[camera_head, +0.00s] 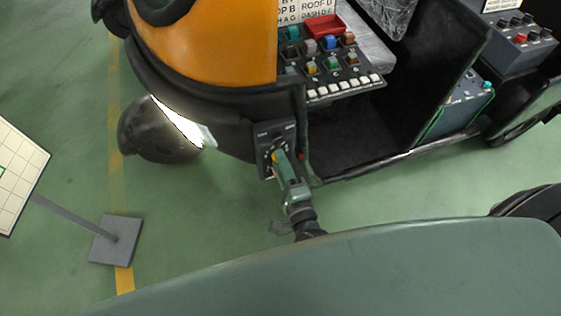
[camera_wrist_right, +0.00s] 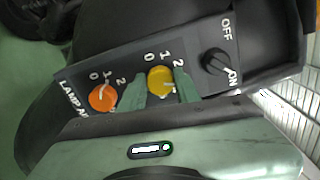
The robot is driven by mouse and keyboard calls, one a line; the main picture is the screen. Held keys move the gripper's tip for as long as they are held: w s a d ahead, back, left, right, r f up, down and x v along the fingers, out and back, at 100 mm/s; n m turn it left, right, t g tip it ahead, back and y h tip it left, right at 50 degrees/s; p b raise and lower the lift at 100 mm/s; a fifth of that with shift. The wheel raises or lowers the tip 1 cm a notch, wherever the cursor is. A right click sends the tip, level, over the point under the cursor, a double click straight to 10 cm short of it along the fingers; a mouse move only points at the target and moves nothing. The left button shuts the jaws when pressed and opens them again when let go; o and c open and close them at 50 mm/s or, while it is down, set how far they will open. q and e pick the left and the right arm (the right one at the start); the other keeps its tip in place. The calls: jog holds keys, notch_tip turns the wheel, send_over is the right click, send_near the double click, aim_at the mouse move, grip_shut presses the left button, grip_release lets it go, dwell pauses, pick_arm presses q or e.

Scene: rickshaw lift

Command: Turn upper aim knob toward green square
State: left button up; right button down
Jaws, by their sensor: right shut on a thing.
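A dark panel (camera_head: 263,142) on the vehicle's front carries the knobs. In the right wrist view, a yellow knob (camera_wrist_right: 160,80) marked 0, 1, 2 sits between an orange knob (camera_wrist_right: 102,97) and a black OFF/ON switch (camera_wrist_right: 217,62). My right gripper (camera_wrist_right: 160,90) is shut on the yellow knob, one green finger on each side. In the head view my right gripper (camera_head: 278,158) reaches the panel from below and hides part of it. A pale grid board (camera_head: 18,178) at the far left shows part of a green square outline (camera_head: 3,171). My left gripper is out of view.
A lit headlamp (camera_head: 178,122) shines left of the panel. The board's stand has a grey base (camera_head: 115,240) on the green floor. A dashboard with coloured switches (camera_head: 325,65) is above and right of the panel. Floor between panel and stand is clear.

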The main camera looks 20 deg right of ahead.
jog(key=c, duration=1)
grip_release()
jog(key=s+b, duration=0.1)
jog(key=s, duration=0.6)
jog(key=shift+s+d+b, duration=0.1)
jog(key=shift+s+b, duration=0.2)
jog(key=shift+s, duration=0.1)
